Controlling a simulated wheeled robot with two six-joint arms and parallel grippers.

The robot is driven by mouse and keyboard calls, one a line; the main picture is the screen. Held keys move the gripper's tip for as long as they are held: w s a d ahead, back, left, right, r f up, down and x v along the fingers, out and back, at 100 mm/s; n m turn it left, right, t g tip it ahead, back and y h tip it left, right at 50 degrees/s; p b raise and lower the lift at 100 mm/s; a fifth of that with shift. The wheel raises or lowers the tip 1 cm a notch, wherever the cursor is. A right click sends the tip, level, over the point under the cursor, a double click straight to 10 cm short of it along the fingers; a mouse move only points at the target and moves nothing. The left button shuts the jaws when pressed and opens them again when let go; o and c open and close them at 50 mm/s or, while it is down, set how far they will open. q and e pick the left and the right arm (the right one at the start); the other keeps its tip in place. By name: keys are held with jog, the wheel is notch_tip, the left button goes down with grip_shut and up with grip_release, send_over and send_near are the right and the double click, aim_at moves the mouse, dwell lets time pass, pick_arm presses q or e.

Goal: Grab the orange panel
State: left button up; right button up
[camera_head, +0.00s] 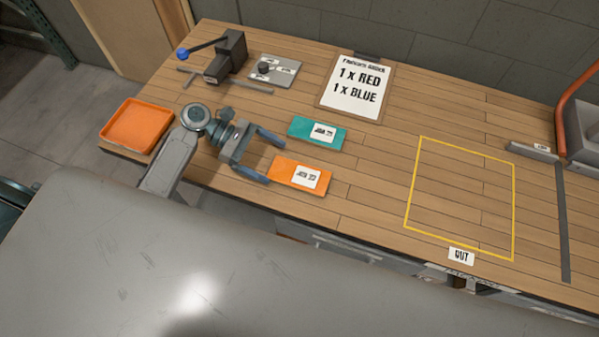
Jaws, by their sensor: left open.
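The orange panel (289,173) lies flat on the wooden bench near its front edge, with a white label on its right half. My left gripper (273,160) comes in from the left and is open, with nothing between its fingers. Its lower finger is at the left end of the orange panel in the picture; whether they touch I cannot tell. Its upper finger points to the gap below the teal panel (304,127), which lies just behind the orange one. My right gripper is not in view.
An orange tray (137,125) sits at the bench's left corner. A dark clamp-like tool (227,57) and a grey plate (285,72) stand behind. A clipboard (355,88) reads "1 x RED, 1 x BLUE". A yellow outlined square (460,195) marked "OUT" is empty.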

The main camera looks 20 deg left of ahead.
aim_at(295, 173)
pick_arm(q)
jog(key=shift+d+f, duration=0.1)
jog(key=shift+d, duration=0.1)
jog(key=x, duration=0.1)
jog(key=p+x, duration=0.2)
jog(key=x, duration=0.1)
jog(key=shift+s, duration=0.3)
jog(key=shift+d, duration=0.4)
jog(key=shift+f, duration=0.15)
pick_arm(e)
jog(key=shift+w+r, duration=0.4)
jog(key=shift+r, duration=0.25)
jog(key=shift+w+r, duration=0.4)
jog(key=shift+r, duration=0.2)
pick_arm(q)
jog(key=c, duration=1.1)
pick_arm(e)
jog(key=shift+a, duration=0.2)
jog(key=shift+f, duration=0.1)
